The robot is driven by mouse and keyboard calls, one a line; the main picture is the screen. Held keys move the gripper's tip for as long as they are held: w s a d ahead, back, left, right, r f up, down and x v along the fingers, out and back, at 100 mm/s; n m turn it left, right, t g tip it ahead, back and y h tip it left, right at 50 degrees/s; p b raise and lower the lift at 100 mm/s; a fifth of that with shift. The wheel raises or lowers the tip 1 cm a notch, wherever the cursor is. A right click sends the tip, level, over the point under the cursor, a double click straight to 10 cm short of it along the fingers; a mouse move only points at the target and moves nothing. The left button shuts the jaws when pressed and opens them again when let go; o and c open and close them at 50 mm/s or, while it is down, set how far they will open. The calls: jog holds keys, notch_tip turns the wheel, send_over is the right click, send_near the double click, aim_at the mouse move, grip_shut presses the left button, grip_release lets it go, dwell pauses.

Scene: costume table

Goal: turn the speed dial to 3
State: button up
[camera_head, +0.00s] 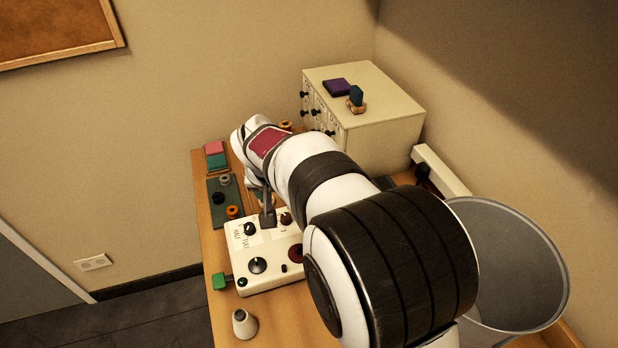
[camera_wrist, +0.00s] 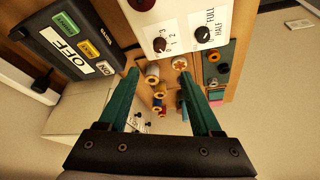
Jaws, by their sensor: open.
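The numbered dial, a dark red knob (camera_wrist: 159,44) with figures 0 to 3 beside it, is on the white control box (camera_wrist: 145,24) in the wrist view. Its pointer is too small to read. In the head view the knob (camera_head: 286,219) shows brown, right beside my gripper (camera_head: 267,218), which partly hides the box top. In the wrist view my gripper (camera_wrist: 158,73) has its two teal fingers wide apart with nothing between the tips. The numbered knob lies just beyond the tips, apart from them.
A black HALF/FULL knob (camera_wrist: 203,36) is close by on the same box. A dark OFF/ON panel (camera_wrist: 70,45), several spools (camera_wrist: 155,85) and a grey bin (camera_head: 515,265) are around.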

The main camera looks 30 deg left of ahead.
jog(key=x, duration=1.3)
jog(key=shift+w+f, duration=0.15)
jog(key=shift+f, duration=0.25)
jog(key=shift+d, duration=0.1)
grip_shut()
